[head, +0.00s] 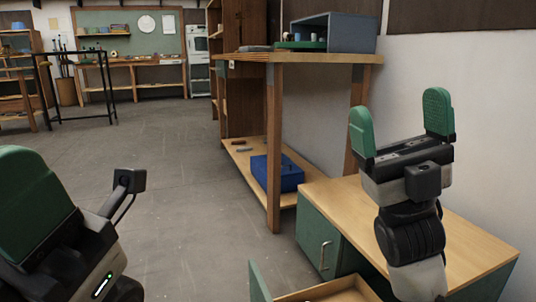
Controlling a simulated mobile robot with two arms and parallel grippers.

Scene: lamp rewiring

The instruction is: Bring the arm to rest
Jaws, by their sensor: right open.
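My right gripper (400,120) is raised above the wooden desk top (455,235) at the right. Its two green-padded fingers point up and stand wide apart, with nothing between them. My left gripper (32,210) is close to the camera at the lower left. One large green finger pad shows there; the rest is cut off by the picture edge, so its opening cannot be judged. No lamp shows in this view.
The desk has a green cabinet front (318,240) and a pulled-out drawer (335,290) at the bottom. A wooden shelf unit (273,150) beyond it holds a blue box (278,173) below and a grey-blue open case (340,32) on top. The grey floor (180,180) is clear.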

